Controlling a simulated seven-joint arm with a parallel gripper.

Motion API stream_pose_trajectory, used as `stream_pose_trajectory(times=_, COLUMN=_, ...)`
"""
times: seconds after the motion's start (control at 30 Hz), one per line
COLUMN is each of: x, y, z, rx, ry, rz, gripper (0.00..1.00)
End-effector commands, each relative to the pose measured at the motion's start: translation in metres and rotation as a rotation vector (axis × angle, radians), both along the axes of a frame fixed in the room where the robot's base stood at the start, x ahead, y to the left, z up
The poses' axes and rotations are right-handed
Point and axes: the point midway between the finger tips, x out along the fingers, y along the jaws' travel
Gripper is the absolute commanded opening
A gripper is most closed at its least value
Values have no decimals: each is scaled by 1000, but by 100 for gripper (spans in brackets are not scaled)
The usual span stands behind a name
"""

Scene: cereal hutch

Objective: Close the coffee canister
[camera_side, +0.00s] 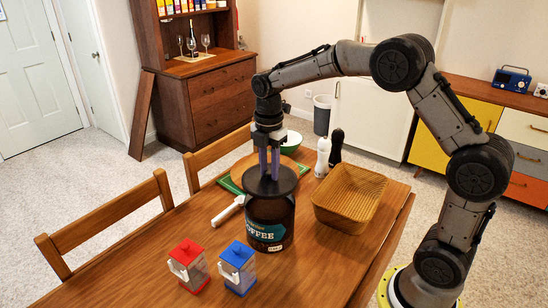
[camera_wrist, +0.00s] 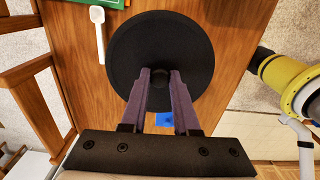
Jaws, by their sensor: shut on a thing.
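The coffee canister (camera_side: 270,232) is a dark jar with a "COFFEE" label, standing upright on the wooden table. Its round black lid (camera_side: 286,184) is level or nearly so, directly over the jar's mouth; I cannot tell whether it rests on the rim or hovers just above it. My gripper (camera_side: 269,174) points down from above, its purple fingers shut on the middle of the lid. In the wrist view, my gripper (camera_wrist: 160,72) reaches the centre of the lid (camera_wrist: 185,40), where its knob is mostly hidden. The lid hides the jar there.
A red-lidded container (camera_side: 188,266) and a blue-lidded container (camera_side: 237,268) stand in front of the canister. A white scoop (camera_side: 228,211) lies left. Behind are a green tray (camera_side: 228,185), a bowl (camera_side: 292,141) and two mills (camera_side: 329,152).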

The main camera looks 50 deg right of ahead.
Motion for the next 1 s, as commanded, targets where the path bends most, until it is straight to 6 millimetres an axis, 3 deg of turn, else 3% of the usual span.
stream_pose_trajectory(times=0.7, x=0, y=0, z=-53, rx=0, ry=0, rz=0, gripper=0)
stream_pose_trajectory(times=1.0, x=0, y=0, z=-62, rx=0, ry=-1, rz=0, gripper=0)
